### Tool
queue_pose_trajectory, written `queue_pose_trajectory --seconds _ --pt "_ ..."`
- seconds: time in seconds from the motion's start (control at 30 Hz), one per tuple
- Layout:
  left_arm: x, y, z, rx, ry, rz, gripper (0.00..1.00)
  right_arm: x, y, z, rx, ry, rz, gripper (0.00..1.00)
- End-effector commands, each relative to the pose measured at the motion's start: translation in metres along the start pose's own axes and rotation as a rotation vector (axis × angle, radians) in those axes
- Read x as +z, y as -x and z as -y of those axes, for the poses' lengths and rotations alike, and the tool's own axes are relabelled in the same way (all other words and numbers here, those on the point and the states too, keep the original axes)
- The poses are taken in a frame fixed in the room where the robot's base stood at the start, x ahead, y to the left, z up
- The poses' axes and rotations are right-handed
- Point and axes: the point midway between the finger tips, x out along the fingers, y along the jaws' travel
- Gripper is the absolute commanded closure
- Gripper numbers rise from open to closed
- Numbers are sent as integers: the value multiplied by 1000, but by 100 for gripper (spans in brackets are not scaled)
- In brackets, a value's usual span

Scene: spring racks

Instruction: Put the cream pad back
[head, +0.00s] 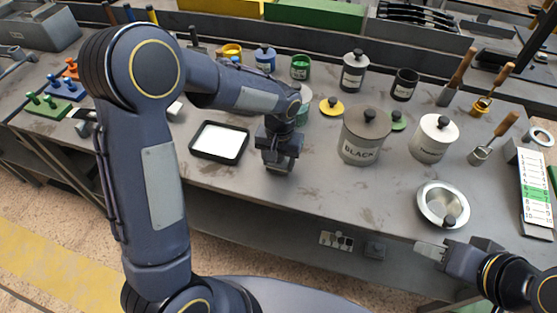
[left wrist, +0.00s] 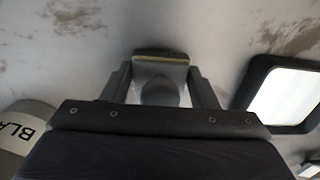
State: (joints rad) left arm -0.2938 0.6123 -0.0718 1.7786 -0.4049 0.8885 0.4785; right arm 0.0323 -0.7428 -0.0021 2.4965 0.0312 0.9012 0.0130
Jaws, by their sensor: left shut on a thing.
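My left gripper (head: 279,160) is over the front part of the bench, right of a black-rimmed tray (head: 219,142) with a white inside. It is shut on a small grey knobbed pad (left wrist: 160,60), gripping the round knob between its fingers. A thin yellowish line runs along the pad's edge, which may be the cream colour; its face is hidden. The tray also shows in the left wrist view (left wrist: 252,97), apart from the held pad. My right gripper (head: 450,253) is at the bench's front right, beyond the edge; its finger gap is unclear.
A large pot marked BLACK (head: 365,138) stands just right of my left gripper. A white lidded pot (head: 433,138) and a metal bowl (head: 443,204) are further right. Cups and jars stand behind. The bench front between tray and bowl is mostly clear.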

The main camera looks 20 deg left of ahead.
Motion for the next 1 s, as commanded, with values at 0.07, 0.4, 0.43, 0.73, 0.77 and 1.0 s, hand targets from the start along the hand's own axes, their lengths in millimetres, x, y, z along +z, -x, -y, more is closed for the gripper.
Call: queue_pose_trajectory --seconds 0.07,0.4,0.43,0.73,0.77,1.0 --pt "0 -7 0 0 0 1 64 0 0 0 0 0 0 64" --pt "0 -11 0 1 0 -1 64 1 -2 -1 0 0 0 64" --pt "0 -12 0 1 0 -1 64 2 -3 -1 0 0 0 64" --pt "0 -11 0 1 0 -1 24 1 -2 -1 0 0 0 64" --pt "0 -11 0 1 0 -1 24 1 -2 -1 0 0 0 64" --pt "0 -3 0 2 0 -3 24 0 1 0 0 0 0 64"
